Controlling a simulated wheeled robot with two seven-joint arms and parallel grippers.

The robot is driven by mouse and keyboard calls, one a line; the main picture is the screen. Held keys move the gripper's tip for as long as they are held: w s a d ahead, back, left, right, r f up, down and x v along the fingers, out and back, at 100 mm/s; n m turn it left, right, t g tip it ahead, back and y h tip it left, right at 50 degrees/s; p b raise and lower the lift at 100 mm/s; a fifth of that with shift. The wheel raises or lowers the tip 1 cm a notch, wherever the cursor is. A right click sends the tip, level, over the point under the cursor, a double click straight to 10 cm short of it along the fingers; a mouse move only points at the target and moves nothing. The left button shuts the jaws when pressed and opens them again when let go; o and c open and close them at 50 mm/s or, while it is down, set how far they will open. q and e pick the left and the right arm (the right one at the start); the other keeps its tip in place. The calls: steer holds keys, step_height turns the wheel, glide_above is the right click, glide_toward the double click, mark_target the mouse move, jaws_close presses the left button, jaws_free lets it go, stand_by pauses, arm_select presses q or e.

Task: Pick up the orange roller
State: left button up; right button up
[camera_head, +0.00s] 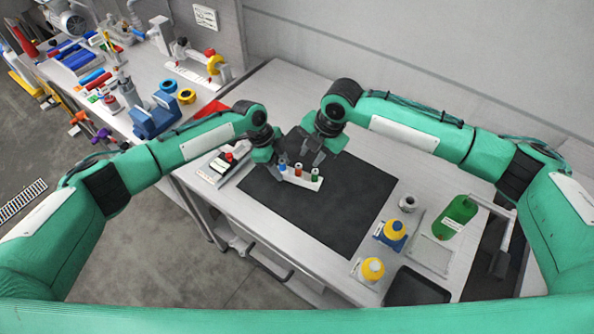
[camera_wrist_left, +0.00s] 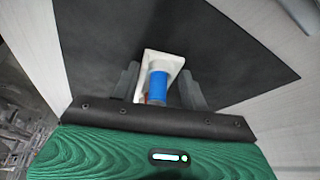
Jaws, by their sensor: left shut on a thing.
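The orange roller (camera_head: 298,170) stands upright in the middle of a white holder (camera_head: 306,182), between a blue roller (camera_head: 283,167) and a green roller (camera_head: 315,174). The holder rests on the dark mat. My left gripper (camera_head: 273,167) is at the holder's blue end. In the left wrist view its fingers (camera_wrist_left: 160,92) flank the white holder (camera_wrist_left: 172,62), shut on it, with the blue roller (camera_wrist_left: 158,86) between them. My right gripper (camera_head: 315,156) hangs just above and behind the orange and green rollers, apart from them; its finger gap is unclear.
The dark mat (camera_head: 345,215) is mostly clear. A green bottle (camera_head: 457,217), two yellow-topped items (camera_head: 394,230) (camera_head: 372,269) and a dark tray (camera_head: 415,290) stand to the right. A small rack (camera_head: 222,167) with red and black parts is left of the mat.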

mark_target(299, 166)
steer(key=a+f+n+t, duration=0.1)
steer(key=n, duration=0.2)
steer(key=a+f+n+t+h, duration=0.1)
steer(key=n, duration=0.3)
steer(key=a+f+n+t+h, duration=0.1)
steer(key=n, duration=0.3)
steer(key=shift+w+f+t, duration=0.25)
steer(key=shift+w+t, duration=0.05)
steer(key=shift+t, duration=0.1)
steer(key=shift+s+x, duration=0.1)
steer(key=shift+x, duration=1.25)
steer(key=shift+s+x, duration=0.15)
steer(key=shift+x, duration=1.15)
jaws_close()
